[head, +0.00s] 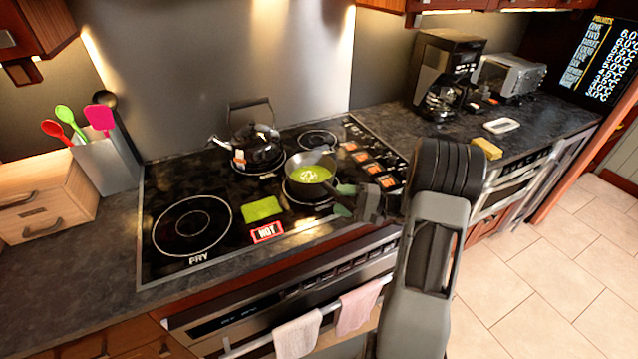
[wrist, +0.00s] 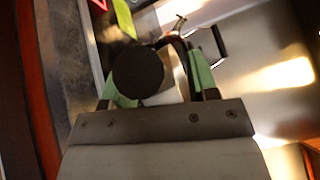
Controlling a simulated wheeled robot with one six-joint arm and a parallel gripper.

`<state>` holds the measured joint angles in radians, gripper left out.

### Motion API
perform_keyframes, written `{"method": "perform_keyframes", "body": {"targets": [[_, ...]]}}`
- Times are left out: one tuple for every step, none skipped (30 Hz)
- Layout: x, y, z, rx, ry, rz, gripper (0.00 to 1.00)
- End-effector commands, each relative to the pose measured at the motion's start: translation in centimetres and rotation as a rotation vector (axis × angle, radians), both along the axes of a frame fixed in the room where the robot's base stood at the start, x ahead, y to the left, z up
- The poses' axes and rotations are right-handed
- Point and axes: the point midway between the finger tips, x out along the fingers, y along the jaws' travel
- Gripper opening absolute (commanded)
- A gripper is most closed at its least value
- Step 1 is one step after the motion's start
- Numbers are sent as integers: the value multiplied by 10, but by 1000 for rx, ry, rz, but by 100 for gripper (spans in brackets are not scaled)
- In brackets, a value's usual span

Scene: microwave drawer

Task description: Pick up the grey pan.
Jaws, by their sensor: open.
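The grey pan (head: 291,170) sits on the front right burner of the black stove in the head view, with green food and pale bits inside. Its dark handle points to the lower right, toward my gripper (head: 343,200). My gripper has green finger pads, is open and is close to the handle end. In the wrist view a dark round shape (wrist: 138,75), perhaps the handle end, shows between the open fingers of my gripper (wrist: 157,68). I cannot tell whether the fingers touch it. The rest of the pan is mostly hidden in the wrist view.
A black kettle (head: 257,148) stands behind the pan. A green cloth (head: 262,209) and a red HOT sign (head: 267,232) lie left of it. A utensil holder (head: 106,164) stands at left; a coffee maker (head: 443,75) stands at back right. Towels (head: 298,335) hang on the oven rail.

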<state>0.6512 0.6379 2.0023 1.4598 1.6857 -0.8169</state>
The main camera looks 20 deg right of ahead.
Motion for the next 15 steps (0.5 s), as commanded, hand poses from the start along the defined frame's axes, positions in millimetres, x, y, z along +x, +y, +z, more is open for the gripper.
{"method": "perform_keyframes", "body": {"targets": [[0,0,0,0,0,0,54],[0,0,0,0,0,0,54],[0,0,0,0,0,0,53],[0,0,0,0,0,0,50],[0,0,0,0,0,0,47],[0,0,0,0,0,0,43],[0,0,0,0,0,0,40],[0,0,0,0,0,0,38],[0,0,0,0,0,0,34],[0,0,0,0,0,0,31],[0,0,0,0,0,0,28],[0,0,0,0,0,0,24],[0,0,0,0,0,0,21],[0,0,0,0,0,0,18],[0,-1,0,0,0,0,15]]}}
